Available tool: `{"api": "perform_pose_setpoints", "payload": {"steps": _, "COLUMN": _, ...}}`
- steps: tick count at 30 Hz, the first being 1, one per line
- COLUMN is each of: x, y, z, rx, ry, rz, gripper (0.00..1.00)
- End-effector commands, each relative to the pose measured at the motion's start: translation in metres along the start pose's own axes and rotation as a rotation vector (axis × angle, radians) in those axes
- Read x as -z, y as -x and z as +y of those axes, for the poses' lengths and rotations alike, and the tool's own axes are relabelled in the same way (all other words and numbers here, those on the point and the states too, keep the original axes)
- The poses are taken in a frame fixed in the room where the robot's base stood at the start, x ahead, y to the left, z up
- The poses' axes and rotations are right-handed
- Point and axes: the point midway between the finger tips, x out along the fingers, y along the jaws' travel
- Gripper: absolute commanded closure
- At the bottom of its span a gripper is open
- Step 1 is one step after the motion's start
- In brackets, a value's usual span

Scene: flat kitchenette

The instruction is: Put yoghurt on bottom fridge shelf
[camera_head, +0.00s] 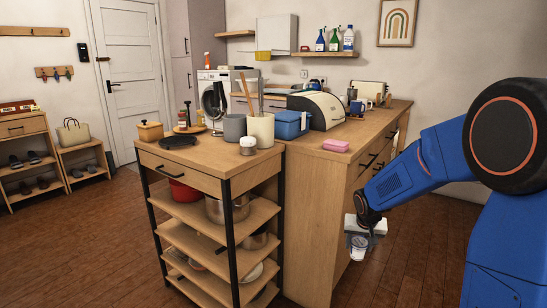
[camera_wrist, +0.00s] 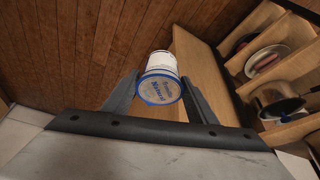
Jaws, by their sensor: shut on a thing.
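The yoghurt is a small white cup with a blue-rimmed printed lid. In the wrist view the yoghurt (camera_wrist: 160,80) sits between the two dark fingers of my gripper (camera_wrist: 158,97), which is shut on it. In the head view my gripper (camera_head: 360,236) hangs low beside the right side of the wooden counter, and the yoghurt (camera_head: 358,248) shows below it, above the wooden floor. No fridge or fridge shelf can be made out in either view.
A wooden counter (camera_head: 311,184) stands left of my gripper, with a pink sponge (camera_head: 335,145) near its front edge. An open-shelf trolley (camera_head: 180,177) with pots stands farther left. The floor (camera_head: 85,235) at the left is clear.

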Motion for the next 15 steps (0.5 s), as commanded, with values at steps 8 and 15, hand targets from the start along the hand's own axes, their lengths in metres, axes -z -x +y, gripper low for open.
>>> {"api": "perform_pose_setpoints", "payload": {"steps": 8, "x": -0.011, "y": -0.085, "z": -0.013, "rx": 0.044, "ry": 0.110, "rz": -0.006, "gripper": 0.74}}
{"api": "perform_pose_setpoints", "payload": {"steps": 15, "x": -0.015, "y": -0.138, "z": -0.022, "rx": 0.075, "ry": 0.183, "rz": -0.003, "gripper": 0.74}}
